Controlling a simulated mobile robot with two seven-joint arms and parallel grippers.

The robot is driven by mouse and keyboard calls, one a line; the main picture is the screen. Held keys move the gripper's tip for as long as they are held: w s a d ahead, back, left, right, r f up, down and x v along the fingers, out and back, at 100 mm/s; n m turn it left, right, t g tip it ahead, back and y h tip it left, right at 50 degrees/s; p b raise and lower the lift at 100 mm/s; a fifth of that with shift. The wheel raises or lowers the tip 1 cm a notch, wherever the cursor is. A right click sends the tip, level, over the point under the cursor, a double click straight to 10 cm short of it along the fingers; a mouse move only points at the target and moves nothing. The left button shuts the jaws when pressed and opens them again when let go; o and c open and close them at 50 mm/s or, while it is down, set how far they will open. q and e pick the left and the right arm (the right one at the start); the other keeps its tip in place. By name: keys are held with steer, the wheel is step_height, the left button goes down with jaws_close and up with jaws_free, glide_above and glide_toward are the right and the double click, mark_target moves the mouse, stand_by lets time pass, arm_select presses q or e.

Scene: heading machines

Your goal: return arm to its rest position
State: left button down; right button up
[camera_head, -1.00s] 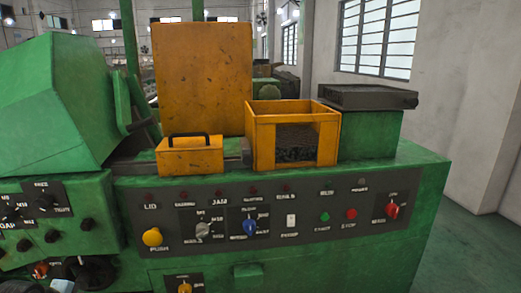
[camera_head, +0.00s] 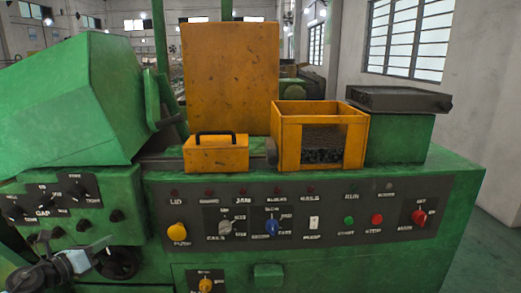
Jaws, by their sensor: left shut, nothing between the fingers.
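My left gripper (camera_head: 88,257) shows at the lower left, in front of the green machine's (camera_head: 340,265) control face. It is shut and empty. Its arm comes in from the left edge, low in the view. In the picture its fingers lie just left of a dark round knob (camera_head: 120,264); whether they touch it I cannot tell. My right gripper is not in view.
The machine's panel (camera_head: 300,235) carries several knobs and buttons. On top stand an open yellow bin (camera_head: 290,148) with dark small parts, a yellow box with a handle (camera_head: 215,158) and a dark tray (camera_head: 398,100). Floor shows at the right.

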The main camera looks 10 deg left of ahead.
arm_select(q)
steer(key=a+f+n+g+y, duration=0.1)
steer(key=a+n+y, duration=0.4)
steer(key=n, duration=0.9)
steer(key=a+n+y, duration=0.5)
steer(key=a+n, duration=0.1)
steer(key=n, duration=0.7)
steer(key=s+d+f+n+g+h, duration=0.1)
steer(key=s+d+f+h, duration=0.1)
steer(key=s+d+f, duration=0.35)
steer(key=s+d+f+g+h, duration=0.1)
steer(key=s+d+f, duration=0.2)
steer(key=d+f, duration=0.55)
steer(key=s+d+f+n+g+h, duration=0.1)
steer(key=s+d+f+h, duration=0.1)
steer(key=s+d+f, duration=0.45)
steer(key=s+d+f+n+g+h, duration=0.1)
steer(key=s+d+f, duration=0.3)
steer(key=s+d, duration=0.4)
steer(key=s+d+f+n+g+h, duration=0.1)
steer(key=s+d+f+n, duration=0.1)
steer(key=s+d, duration=0.7)
steer(key=d+f, duration=0.1)
steer(key=d, duration=0.2)
steer(key=shift+s+d+f+g+h, duration=0.15)
steer(key=shift+s+f+g+h, duration=0.15)
steer(key=shift+f, duration=0.05)
